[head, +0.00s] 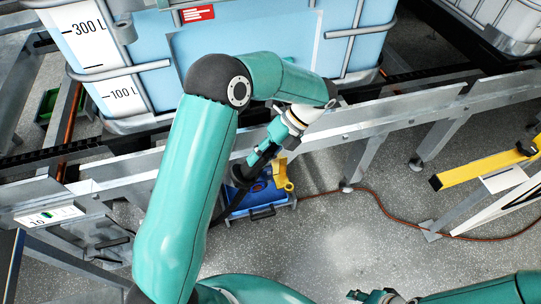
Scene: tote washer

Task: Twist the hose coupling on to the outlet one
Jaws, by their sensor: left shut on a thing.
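My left gripper (258,164) reaches down and left from its wrist, in front of the conveyor rail. It is shut on a dark piece, the hose coupling (242,176), at the end of a black hose (226,214). The fingertips are small and dark, so the exact grip is hard to see. The outlet cannot be made out; my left arm covers much of the tank front. My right gripper (360,296) is at the bottom edge, partly cut off, and its jaws cannot be read.
A large blue-filled tank (240,45) stands behind a metal rail (400,112). A blue crate (268,209) with a yellow item (283,175) sits on the floor beneath the gripper. An orange cable (400,217) crosses the floor. A yellow frame (480,168) stands right.

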